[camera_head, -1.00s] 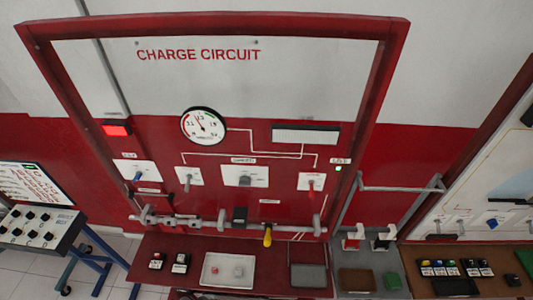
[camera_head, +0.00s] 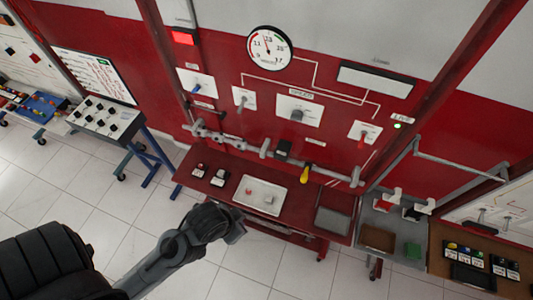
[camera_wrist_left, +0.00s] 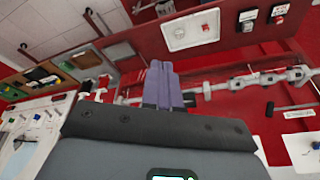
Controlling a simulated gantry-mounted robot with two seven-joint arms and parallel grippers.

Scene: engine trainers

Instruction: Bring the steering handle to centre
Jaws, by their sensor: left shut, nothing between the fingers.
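I cannot make out for certain which part is the steering handle. A yellow handle (camera_head: 305,174) hangs down from a grey horizontal bar (camera_head: 240,143) along the lower part of the red charge circuit panel. A dark block (camera_head: 283,148) sits on the same bar. My left gripper (camera_head: 238,231) is in front of and below the panel's shelf, clear of the bar and the yellow handle. In the left wrist view its fingers (camera_wrist_left: 163,84) are shut and empty. The bar (camera_wrist_left: 245,83) shows beyond them; I cannot make out the yellow handle there. My right gripper is out of view.
A white tray (camera_head: 247,190) with small items lies on the red shelf (camera_head: 208,183), beside small switch blocks and a grey bin (camera_head: 333,221). A round gauge (camera_head: 269,47) and several small levers are on the panel. A blue-legged stand (camera_head: 153,155) is at left. The tiled floor is open.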

